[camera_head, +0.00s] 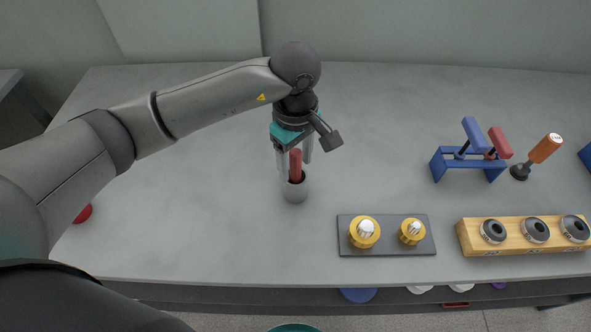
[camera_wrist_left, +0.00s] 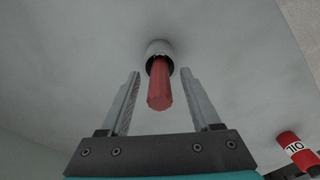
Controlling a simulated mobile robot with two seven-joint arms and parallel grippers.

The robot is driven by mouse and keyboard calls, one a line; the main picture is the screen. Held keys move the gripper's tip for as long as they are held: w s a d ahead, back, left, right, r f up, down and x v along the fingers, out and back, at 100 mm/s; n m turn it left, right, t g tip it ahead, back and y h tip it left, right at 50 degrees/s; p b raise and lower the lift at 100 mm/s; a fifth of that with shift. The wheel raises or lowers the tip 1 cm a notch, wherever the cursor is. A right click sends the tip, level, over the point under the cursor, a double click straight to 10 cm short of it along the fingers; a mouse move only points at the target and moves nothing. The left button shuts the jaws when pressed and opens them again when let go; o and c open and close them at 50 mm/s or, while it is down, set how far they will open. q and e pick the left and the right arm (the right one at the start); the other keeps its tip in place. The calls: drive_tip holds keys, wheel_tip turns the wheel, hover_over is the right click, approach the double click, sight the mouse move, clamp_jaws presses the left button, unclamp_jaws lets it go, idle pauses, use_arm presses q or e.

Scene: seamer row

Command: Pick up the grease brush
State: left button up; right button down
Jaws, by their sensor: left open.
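The grease brush (camera_head: 295,163) shows as a red handle standing upright in a small grey cup (camera_head: 296,192) on the table. Its lower end is hidden inside the cup. My left gripper (camera_head: 295,174) is above the cup, with its fingers around the handle's upper part. In the left wrist view the red handle (camera_wrist_left: 160,86) lies between the two open fingers (camera_wrist_left: 160,102), with a gap on each side, and the cup (camera_wrist_left: 159,48) is beyond the fingertips. My right gripper is not in view.
A dark tray (camera_head: 386,251) with two brass pieces lies at front right. A wooden block (camera_head: 465,240) holds several dark rings. A blue rack (camera_head: 438,166) holds blue-handled and red-handled tools beside an orange-handled one (camera_head: 545,148). A red object labelled OIL (camera_wrist_left: 294,145) shows in the left wrist view.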

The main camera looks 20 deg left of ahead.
use_arm(q)
drive_tip(key=shift+f, duration=0.15)
clamp_jaws()
idle(0.4)
